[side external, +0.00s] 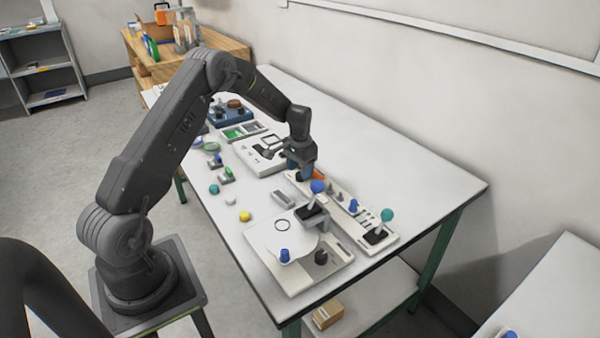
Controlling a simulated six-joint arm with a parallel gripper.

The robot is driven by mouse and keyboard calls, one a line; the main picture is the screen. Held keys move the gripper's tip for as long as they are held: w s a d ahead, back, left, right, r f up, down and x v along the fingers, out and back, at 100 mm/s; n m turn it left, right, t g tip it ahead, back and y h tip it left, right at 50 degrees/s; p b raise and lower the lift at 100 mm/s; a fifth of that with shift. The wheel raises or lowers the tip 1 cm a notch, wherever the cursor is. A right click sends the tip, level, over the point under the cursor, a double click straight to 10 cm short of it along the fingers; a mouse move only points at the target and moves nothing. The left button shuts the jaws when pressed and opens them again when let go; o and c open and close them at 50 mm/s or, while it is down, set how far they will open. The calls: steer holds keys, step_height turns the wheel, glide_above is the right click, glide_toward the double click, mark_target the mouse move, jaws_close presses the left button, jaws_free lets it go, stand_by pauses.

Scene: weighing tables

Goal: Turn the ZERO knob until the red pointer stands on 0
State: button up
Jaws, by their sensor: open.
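My gripper (303,176) is open and points down over the middle of the white table (385,160), beside an orange part (318,176). Whether it touches anything is hidden by its own body. A flat pale device (326,272) near the front edge carries a black knob (321,258), a blue knob (285,256) and a whitish disc with a dark ring on it. Another pale device (262,168) with dark parts lies behind, left of my gripper. No ZERO label, red pointer or scale marks can be read, so I cannot tell which knob is ZERO.
A long pale tray (342,196) holds a blue-balled lever (317,187) and a teal-balled lever (387,215). Small pieces, including a yellow one (245,216), lie left. A green-and-grey bin (243,131) and a blue device (230,112) stand farther back. The table's right side is clear.

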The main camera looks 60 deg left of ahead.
mark_target(300, 173)
steer(key=shift+f, duration=0.75)
steer(key=shift+c, duration=0.3)
steer(key=c, duration=0.9)
steer(key=shift+m, duration=1.4)
steer(key=o, duration=1)
steer(key=shift+c, duration=0.2)
step_height(300, 173, up, 14)
